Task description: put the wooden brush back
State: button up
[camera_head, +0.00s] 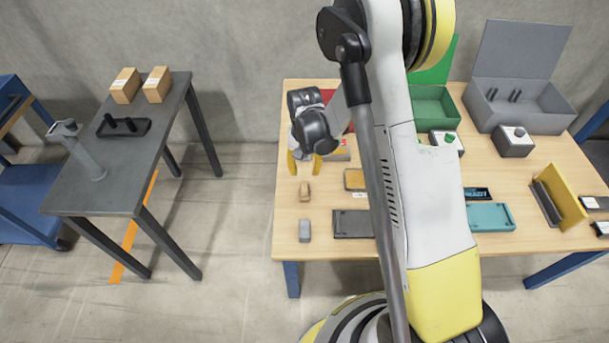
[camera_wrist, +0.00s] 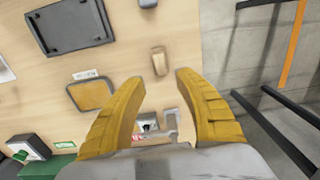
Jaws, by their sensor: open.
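A small wooden block-shaped piece, which looks like the wooden brush (camera_head: 305,191), lies on the wooden table near its left edge. It also shows in the wrist view, where the brush (camera_wrist: 159,61) lies just beyond the fingertips, roughly in line with the gap between them. My gripper (camera_head: 304,164) is above the table's left part, with yellow fingers pointing down. In the wrist view my gripper (camera_wrist: 160,80) is open, with nothing between its fingertips. A tan pad with a dark frame (camera_wrist: 90,94) and a white label lies beside the brush.
A small grey block (camera_head: 305,231) lies nearer the table's front edge. A dark tray (camera_head: 353,224) and a teal tray (camera_head: 490,217) lie to its right. Grey and green open boxes stand at the back. My arm hides the table's middle.

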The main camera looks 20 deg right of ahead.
jog(key=s+r+n+t, duration=0.1)
jog(key=s+r+t, duration=0.15)
jog(key=r, duration=0.75)
jog(key=s+r+t, duration=0.1)
jog(key=s+r, duration=0.2)
jog(key=r, duration=0.7)
jog(key=s+r+n+t, duration=0.2)
jog(key=s+r, duration=0.6)
jog(key=s, duration=0.6)
jog(key=shift+s+r+n+t, duration=0.2)
jog(key=shift+n+t, duration=0.1)
jog(key=shift+t, duration=0.55)
